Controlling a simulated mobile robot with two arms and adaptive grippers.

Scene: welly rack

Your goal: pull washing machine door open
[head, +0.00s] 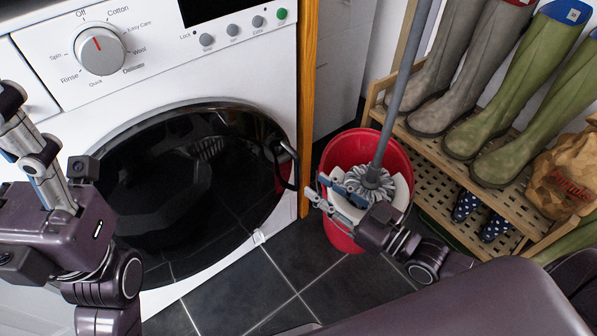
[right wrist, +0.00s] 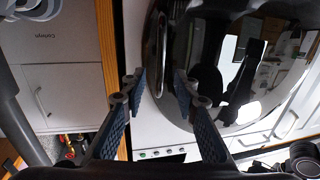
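The white washing machine (head: 215,75) fills the left of the head view. Its round dark glass door (head: 180,180) looks shut against the front. The dark handle (head: 286,166) is on the door's right edge. My right gripper (head: 318,188) is just right of the handle, with its fingers toward it. In the right wrist view the handle (right wrist: 160,50) lies ahead, between the lines of the open fingers (right wrist: 160,92); no contact shows and the gap is empty. My left gripper (head: 30,145) is at the left, before the machine; its finger opening is unclear.
A red bucket (head: 338,232) with a grey-handled mop (head: 372,180) stands behind my right gripper. A wooden rack (head: 425,148) with grey and green boots is at the right. A wooden post (head: 307,90) borders the machine. Dark floor tiles (head: 240,295) are clear in front.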

